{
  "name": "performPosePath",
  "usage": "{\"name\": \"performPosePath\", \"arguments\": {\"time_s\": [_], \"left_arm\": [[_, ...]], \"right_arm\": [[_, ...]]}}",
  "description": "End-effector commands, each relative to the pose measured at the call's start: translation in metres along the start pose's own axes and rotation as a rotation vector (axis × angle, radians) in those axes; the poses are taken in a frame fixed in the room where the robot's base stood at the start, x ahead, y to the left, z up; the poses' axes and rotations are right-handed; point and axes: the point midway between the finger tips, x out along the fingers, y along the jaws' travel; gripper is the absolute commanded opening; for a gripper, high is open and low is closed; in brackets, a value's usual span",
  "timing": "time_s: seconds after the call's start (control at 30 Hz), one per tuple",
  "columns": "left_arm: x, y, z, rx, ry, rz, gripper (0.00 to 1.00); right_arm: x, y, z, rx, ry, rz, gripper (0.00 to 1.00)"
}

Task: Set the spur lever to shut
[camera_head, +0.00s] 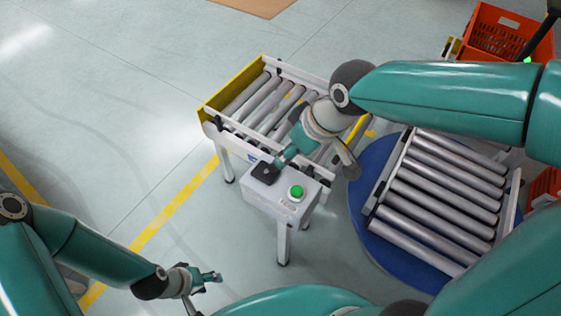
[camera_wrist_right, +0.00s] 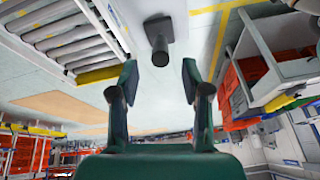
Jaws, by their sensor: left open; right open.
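The spur lever (camera_head: 264,173) shows as a black piece on top of the grey control box (camera_head: 283,203); my right gripper partly covers it in the head view. In the right wrist view, the lever (camera_wrist_right: 159,42) is a dark stem with a round end, just beyond the fingertips and between their lines. My right gripper (camera_head: 279,162) is above the box beside the lever, its fingers spread and empty in the wrist view (camera_wrist_right: 158,75). I cannot tell which setting the lever is at. My left gripper (camera_head: 212,278) is open and empty, low above the floor, away from the box.
A green button (camera_head: 297,192) sits on the same box. A short roller conveyor (camera_head: 236,132) with a yellow end stands behind it. A roller deck (camera_head: 440,205) on a blue round base (camera_head: 358,190) is to the right. An orange tote (camera_head: 497,33) is at the back right. The left floor is clear.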

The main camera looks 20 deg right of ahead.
Motion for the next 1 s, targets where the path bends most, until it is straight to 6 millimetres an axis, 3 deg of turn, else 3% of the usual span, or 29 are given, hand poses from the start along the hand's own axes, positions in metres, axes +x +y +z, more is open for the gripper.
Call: {"name": "performPosePath", "arguments": {"time_s": [0.1,0.33,0.5,0.8,1.0], "left_arm": [[0.000,0.000,0.000,0.000,0.000,0.000,0.47],[0.000,0.000,0.000,0.000,0.000,0.000,0.47],[0.000,0.000,0.000,0.000,0.000,0.000,0.47],[0.000,0.000,0.000,0.000,0.000,0.000,0.47],[0.000,0.000,0.000,0.000,0.000,0.000,0.47]], "right_arm": [[0.027,0.000,0.002,0.001,-0.006,-0.002,0.47],[0.062,0.000,0.001,0.001,-0.003,0.000,0.47],[0.073,0.001,0.001,0.002,-0.001,0.000,0.47],[0.075,0.001,0.000,0.002,0.001,0.001,0.47],[0.074,0.001,0.000,0.002,0.001,0.001,0.16]]}}
